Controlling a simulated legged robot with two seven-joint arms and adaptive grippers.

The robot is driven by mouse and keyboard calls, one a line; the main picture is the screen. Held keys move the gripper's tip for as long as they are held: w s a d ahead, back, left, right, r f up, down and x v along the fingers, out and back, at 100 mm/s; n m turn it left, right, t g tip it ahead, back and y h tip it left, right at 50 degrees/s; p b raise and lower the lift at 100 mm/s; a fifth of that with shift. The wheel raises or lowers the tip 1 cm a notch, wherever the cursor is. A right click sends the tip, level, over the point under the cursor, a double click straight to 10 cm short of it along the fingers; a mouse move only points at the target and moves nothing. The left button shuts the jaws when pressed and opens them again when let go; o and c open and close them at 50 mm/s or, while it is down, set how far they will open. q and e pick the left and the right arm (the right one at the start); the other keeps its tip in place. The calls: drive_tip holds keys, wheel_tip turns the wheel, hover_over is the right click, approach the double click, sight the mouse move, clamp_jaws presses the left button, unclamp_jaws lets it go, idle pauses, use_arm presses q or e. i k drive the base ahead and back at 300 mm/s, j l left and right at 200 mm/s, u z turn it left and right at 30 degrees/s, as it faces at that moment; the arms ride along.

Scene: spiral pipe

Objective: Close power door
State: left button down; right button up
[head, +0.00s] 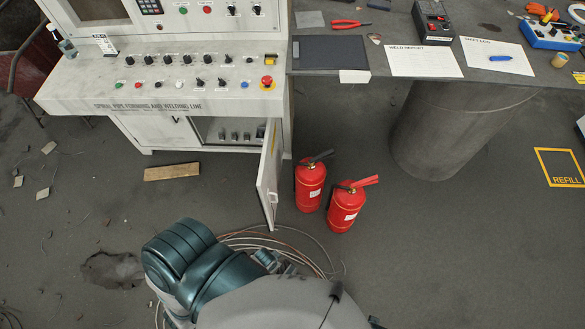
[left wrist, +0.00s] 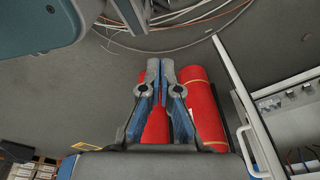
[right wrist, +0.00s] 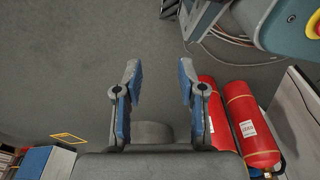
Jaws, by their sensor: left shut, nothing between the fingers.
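The power door (head: 268,180) is a pale panel standing swung open at the right end of the white cabinet's lower front. Breakers show in the opening (head: 230,130). In the left wrist view the door (left wrist: 237,85) is seen nearly edge-on, with a handle. My left gripper (left wrist: 159,62) is shut and empty, in front of the red fire extinguishers and left of the door, apart from it. My right gripper (right wrist: 157,72) is open and empty, left of the extinguishers. In the head view my own arm covers the bottom middle; I cannot make out the fingertips there.
Two red fire extinguishers (head: 310,185) (head: 346,205) stand on the floor just right of the door. Loose cables (head: 315,243) lie in front. A wooden plank (head: 171,172) lies left. A table on a thick cylinder (head: 440,130) stands right. Floor on the right is mostly clear.

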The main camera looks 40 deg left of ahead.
sight(266, 190)
drive_tip(key=l+u, duration=0.15)
drive_tip(key=u, duration=0.35)
drive_tip(key=l+u, duration=0.2)
drive_tip(key=u, duration=0.25)
drive_tip(key=l+u, duration=0.15)
drive_tip(key=u, duration=0.35)
